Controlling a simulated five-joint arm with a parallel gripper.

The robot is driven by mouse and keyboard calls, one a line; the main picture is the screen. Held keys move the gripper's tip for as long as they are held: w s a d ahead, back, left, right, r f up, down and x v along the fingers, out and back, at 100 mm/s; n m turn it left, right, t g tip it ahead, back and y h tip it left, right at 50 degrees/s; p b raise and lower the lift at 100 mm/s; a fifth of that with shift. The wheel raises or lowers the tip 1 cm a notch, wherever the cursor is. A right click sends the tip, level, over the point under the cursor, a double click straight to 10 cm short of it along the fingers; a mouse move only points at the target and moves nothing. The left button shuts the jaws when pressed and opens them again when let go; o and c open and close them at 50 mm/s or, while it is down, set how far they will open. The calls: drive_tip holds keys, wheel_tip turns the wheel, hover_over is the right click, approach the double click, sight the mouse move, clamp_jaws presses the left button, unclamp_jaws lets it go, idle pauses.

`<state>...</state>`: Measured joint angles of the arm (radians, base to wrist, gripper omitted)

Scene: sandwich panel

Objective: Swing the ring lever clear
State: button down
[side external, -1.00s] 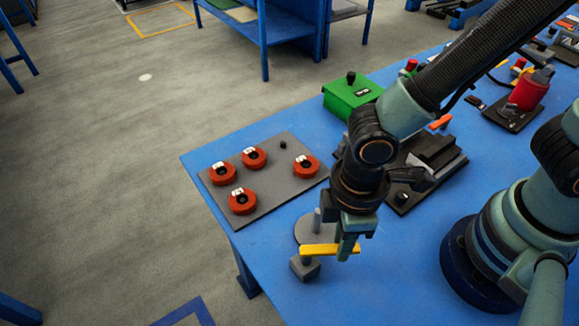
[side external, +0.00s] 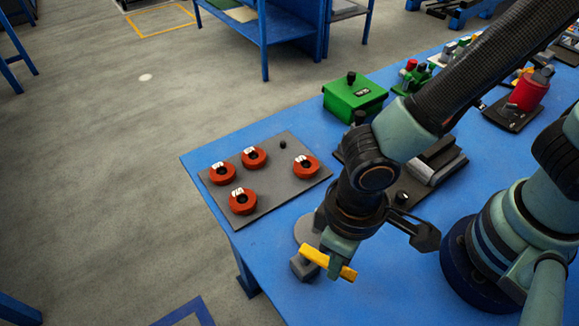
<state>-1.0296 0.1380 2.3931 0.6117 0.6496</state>
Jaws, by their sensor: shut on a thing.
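The ring lever is a yellow bar (side external: 313,256) pivoted at a small grey block (side external: 302,268) near the table's front edge. It points down and to the right from that block. My gripper (side external: 336,266) is shut on the yellow lever near its right end, its fingers straddling the bar. A round grey disc (side external: 303,229) lies behind the lever, partly hidden by my gripper and wrist. I cannot tell whether the lever's outer end still overlaps the disc's edge.
A dark grey plate (side external: 272,195) with several red-orange rings lies left of my gripper. A green box (side external: 354,97) stands behind. A dark fixture with grey blocks (side external: 438,161) and a red cylinder (side external: 528,95) stand to the right. The blue table (side external: 350,305) is clear in front.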

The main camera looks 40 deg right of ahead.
drive_tip(key=shift+a, duration=0.1)
idle(0.3)
drive_tip(key=c, duration=0.8)
unclamp_jaws()
drive_tip(key=shift+o, duration=0.2)
drive_tip(key=shift+r, duration=0.15)
wheel_tip(320, 180, up, 12)
drive_tip(key=w+d+r+m+t, duration=0.2)
drive_tip(key=w+d, duration=0.4)
drive_tip(key=d, duration=0.6)
drive_tip(key=w+d+r+m+t, duration=0.2)
drive_tip(key=w+d, duration=0.5)
drive_tip(key=d, duration=0.6)
drive_tip(key=shift+w+d+r+t, duration=0.15)
drive_tip(key=shift+w+r+t, duration=0.1)
drive_tip(key=shift+r+t, duration=0.65)
